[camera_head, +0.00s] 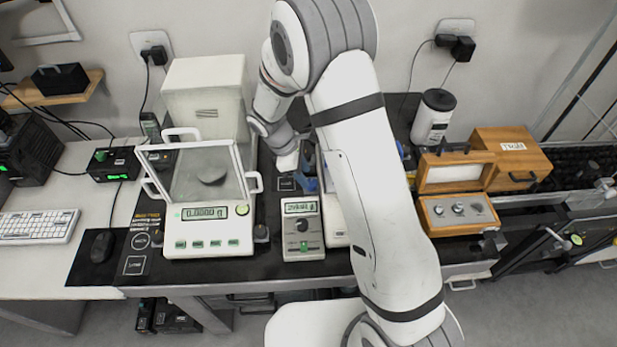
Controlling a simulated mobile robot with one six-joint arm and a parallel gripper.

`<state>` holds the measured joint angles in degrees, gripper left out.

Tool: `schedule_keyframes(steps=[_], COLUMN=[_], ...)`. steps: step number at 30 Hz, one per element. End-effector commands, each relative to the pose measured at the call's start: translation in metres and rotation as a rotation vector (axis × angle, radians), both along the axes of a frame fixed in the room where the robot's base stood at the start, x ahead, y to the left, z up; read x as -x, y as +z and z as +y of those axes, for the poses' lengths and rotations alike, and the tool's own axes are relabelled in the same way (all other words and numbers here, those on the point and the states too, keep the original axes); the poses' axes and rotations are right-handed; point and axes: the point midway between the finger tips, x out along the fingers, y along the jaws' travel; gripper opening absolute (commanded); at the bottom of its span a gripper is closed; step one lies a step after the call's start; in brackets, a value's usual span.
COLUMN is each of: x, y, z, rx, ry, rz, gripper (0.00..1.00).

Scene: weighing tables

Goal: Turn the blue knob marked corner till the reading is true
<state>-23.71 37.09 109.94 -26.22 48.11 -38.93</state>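A blue part (400,149), perhaps a knob, shows at the right edge of my arm; most of it is hidden and I can read no mark on it. A grey indicator box (303,242) with a lit display stands on the dark table; its digits are too small to read surely. A white weighing device (334,222) beside it is mostly hidden behind my arm. My gripper (308,181) points down behind the indicator box, left of the blue part. Its fingers are small and partly covered, so I cannot tell whether they are open.
A glass-sided balance (208,242) reading about 0.0000 g stands to the left, with a white box (205,92) behind it. At right are an open wooden weight case (459,224), a closed wooden box (512,160) and a white canister (432,120). My arm crosses the middle.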

Motion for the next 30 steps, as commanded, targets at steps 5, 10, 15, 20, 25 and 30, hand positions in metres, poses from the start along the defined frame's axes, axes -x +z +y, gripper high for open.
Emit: schedule_keyframes(steps=[5, 10, 15, 20, 25, 30], x=[0.002, 0.002, 0.002, 0.002, 0.002, 0.001], y=[-0.022, -0.031, -0.032, -0.032, -0.032, -0.032], z=[-0.010, -0.014, -0.014, -0.014, -0.015, -0.015], rx=[0.001, 0.000, -0.001, -0.001, -0.001, -0.001], ry=[-0.002, -0.001, -0.002, -0.002, -0.003, -0.005], rz=[0.002, 0.001, -0.001, -0.001, 0.000, -0.001], gripper=[0.39, 0.39, 0.39, 0.32, 0.18, 0.07])
